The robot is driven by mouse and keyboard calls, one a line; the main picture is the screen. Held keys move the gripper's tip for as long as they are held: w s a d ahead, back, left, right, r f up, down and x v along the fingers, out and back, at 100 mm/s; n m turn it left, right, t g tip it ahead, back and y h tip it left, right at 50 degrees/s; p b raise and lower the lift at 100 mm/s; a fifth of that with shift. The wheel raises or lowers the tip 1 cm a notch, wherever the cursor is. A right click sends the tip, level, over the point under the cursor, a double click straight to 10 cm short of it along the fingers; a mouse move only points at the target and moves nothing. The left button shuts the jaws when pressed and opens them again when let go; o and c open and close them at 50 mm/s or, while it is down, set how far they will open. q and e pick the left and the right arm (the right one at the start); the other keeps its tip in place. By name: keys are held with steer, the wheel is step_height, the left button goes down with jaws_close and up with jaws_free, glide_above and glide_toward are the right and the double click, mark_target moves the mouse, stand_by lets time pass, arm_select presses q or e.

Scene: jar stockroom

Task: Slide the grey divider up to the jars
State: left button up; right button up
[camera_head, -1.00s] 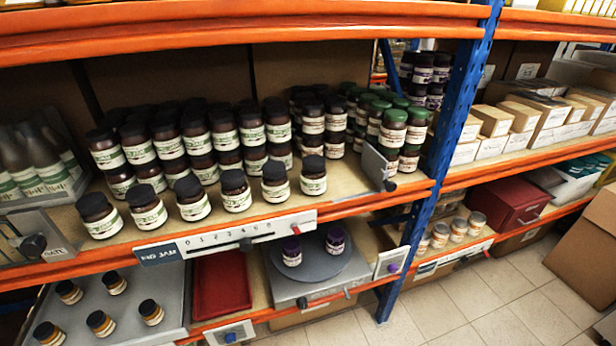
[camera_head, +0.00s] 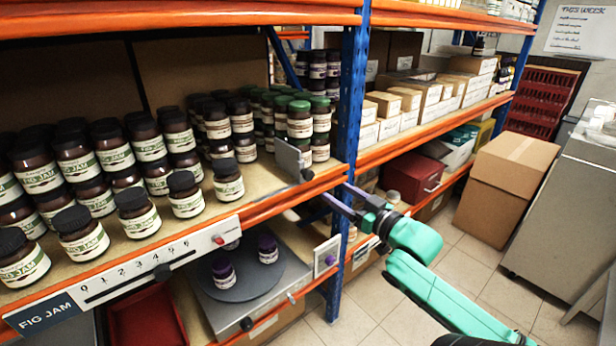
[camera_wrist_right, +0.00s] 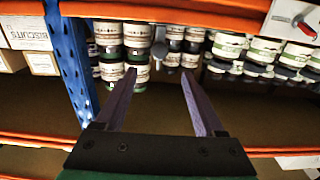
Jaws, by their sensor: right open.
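The grey divider (camera_head: 288,160) is a small upright plate with a black knob (camera_head: 307,175), standing at the shelf's front edge near the blue post. Green-lidded jars (camera_head: 300,120) stand behind and beside it; the exact gap is hard to judge. Brown fig jam jars with black lids (camera_head: 75,150) fill the shelf to its left. My right gripper (camera_head: 337,192) is open and empty, in front of the blue post, right of and slightly below the divider's knob. In the right wrist view, the open fingers (camera_wrist_right: 158,74) point toward the shelf with jars upside down. My left gripper is out of view.
The blue post (camera_head: 348,120) stands close behind my right gripper. An orange rail (camera_head: 270,205) runs along the shelf front, with a numbered scale (camera_head: 150,262) and slider. Below are a grey turntable (camera_head: 250,280) with purple-lidded jars and a red tray (camera_head: 145,318).

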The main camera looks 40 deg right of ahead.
mark_target(311, 176)
steer(key=w, duration=0.5)
steer(key=w+p, duration=0.1)
steer(key=w, duration=0.5)
steer(key=shift+w+d, duration=0.2)
steer(key=shift+w, duration=0.7)
steer(key=shift+s, duration=0.1)
jaws_close()
